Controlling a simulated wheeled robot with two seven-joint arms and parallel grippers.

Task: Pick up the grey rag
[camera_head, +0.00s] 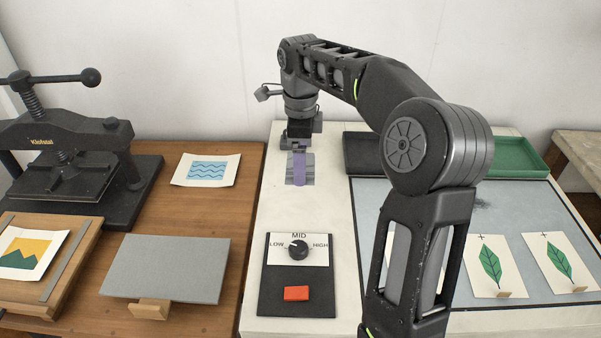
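A small grey patch (309,168), which looks like the grey rag, lies on the white worktop towards the back, with a purple strip down its middle. My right arm reaches in from the lower right, arches over the worktop and bends down at the wrist. Its gripper (299,149) points down at the far part of the patch and overlaps it in the picture. The fingers are dark and small, so their opening and any contact with the cloth cannot be made out. My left gripper is not in view.
A control panel (298,309) with a knob and red button sits in front. A black press (65,150) and grey board (165,268) stand left on wooden surfaces. Right are leaf prints (492,263) on a grey slab, a green tray (512,158) and a dark tray (362,153).

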